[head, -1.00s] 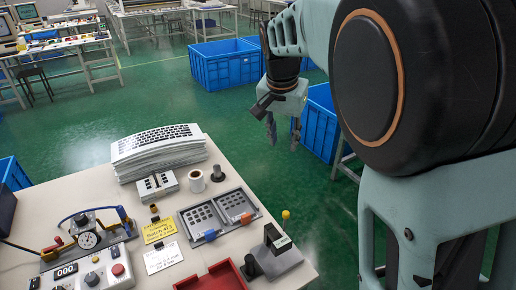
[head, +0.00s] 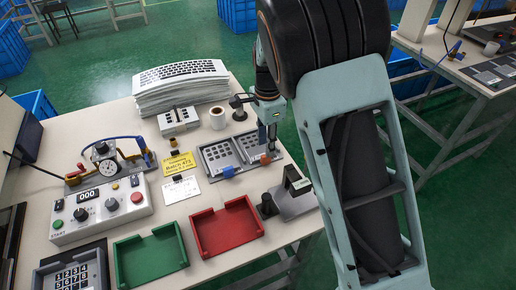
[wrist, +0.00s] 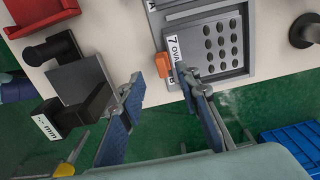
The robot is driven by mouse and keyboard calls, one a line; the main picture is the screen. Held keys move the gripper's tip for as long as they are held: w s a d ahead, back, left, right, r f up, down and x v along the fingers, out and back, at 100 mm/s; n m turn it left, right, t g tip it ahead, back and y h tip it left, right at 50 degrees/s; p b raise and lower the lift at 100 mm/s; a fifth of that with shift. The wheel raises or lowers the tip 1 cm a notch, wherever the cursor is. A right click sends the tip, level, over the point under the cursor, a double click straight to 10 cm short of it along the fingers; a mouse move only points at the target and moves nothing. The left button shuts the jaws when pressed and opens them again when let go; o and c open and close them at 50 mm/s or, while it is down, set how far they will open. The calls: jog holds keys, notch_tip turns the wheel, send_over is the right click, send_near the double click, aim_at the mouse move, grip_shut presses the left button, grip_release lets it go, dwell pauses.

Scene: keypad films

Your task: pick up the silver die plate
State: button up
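Two grey, silver-looking die plates with dark holes lie side by side in dark trays on the table. The left plate (head: 217,155) has a blue tab and the right plate (head: 250,147) an orange tab (head: 265,159); I cannot tell by colour which one is called silver. In the wrist view the orange-tab plate (wrist: 222,45) shows rows of oval holes and a label starting "7 OVA". My gripper (head: 269,143) is over the right edge of that plate. Its fingers (wrist: 160,78) are apart, with the orange tab showing between their tips and nothing held.
A red tray (head: 226,228) and a green tray (head: 150,257) lie in front.

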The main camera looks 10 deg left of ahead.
notch_tip(320, 180, down, 4)
jog(key=shift+w+f, duration=0.15)
jog(key=shift+f, duration=0.05)
jog(key=shift+d, duration=0.1)
jog(key=shift+c, duration=0.2)
grip_shut()
